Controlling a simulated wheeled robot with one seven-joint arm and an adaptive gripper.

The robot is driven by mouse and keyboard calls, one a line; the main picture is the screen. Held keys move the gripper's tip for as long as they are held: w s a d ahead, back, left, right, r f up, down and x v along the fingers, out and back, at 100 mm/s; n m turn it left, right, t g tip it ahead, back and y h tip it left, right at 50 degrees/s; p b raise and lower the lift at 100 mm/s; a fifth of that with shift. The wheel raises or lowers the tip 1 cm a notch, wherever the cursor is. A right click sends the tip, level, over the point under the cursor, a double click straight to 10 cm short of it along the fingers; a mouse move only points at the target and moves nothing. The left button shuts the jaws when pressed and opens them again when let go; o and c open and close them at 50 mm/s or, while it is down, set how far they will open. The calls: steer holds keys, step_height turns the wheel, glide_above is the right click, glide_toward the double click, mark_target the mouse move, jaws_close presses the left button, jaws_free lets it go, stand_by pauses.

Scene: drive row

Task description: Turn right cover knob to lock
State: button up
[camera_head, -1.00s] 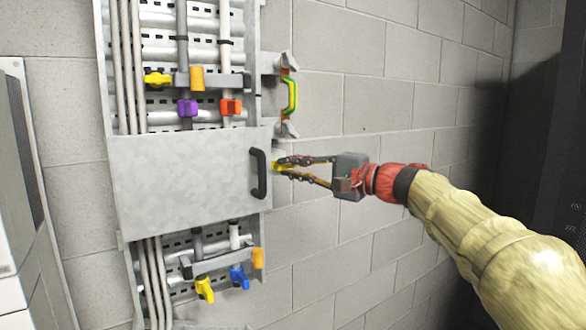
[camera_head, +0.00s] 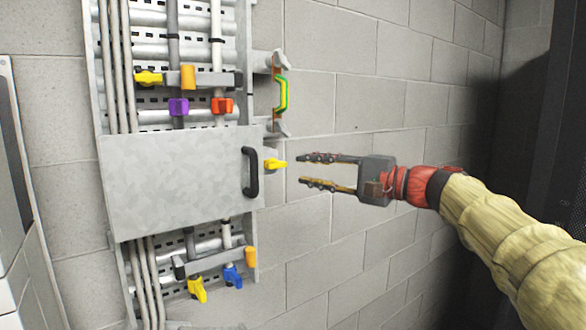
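The grey metal cover (camera_head: 170,190) lies across the middle of the pipe panel, with a black handle (camera_head: 251,172) near its right edge. A yellow knob (camera_head: 275,164) sticks out at the cover's right side, its tip pointing right, roughly horizontal. My gripper (camera_head: 308,170) is to the right of the yellow knob, with clear space between them. Its two fingers are spread apart, pointing left, and nothing is between them. No knob shows on the cover's left side.
Above the cover are yellow (camera_head: 148,78), purple (camera_head: 178,107) and red (camera_head: 222,105) valve handles. A green handle (camera_head: 282,95) stands on a bracket at upper right. Below are yellow (camera_head: 197,289) and blue (camera_head: 233,276) valve handles. The block wall right of the panel is bare.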

steer(key=v, duration=0.5)
steer(key=shift+a, duration=0.1)
steer(key=s+d+f+g+h, duration=0.2)
steer(key=s+f+h, duration=0.15)
steer(key=f, duration=0.85)
steer(key=s+d+f+g+h, duration=0.1)
steer(key=s+d+f+h, duration=0.2)
steer(key=f, duration=1)
steer(key=s+d+f+n+h, duration=0.1)
steer(key=s+f, duration=0.3)
steer(key=s, duration=0.4)
steer(key=s+d+f+n+h, duration=0.1)
steer(key=s+f+n+h, duration=0.2)
steer(key=s, duration=0.6)
steer(key=s+d+f+n+g+h, duration=0.1)
steer(key=s+f+n+h, duration=0.1)
steer(key=s+f+h, duration=0.2)
steer(key=s+f, duration=0.2)
steer(key=s, duration=0.2)
steer(key=shift+s+d+n, duration=0.35)
steer(key=shift+d+n, duration=0.05)
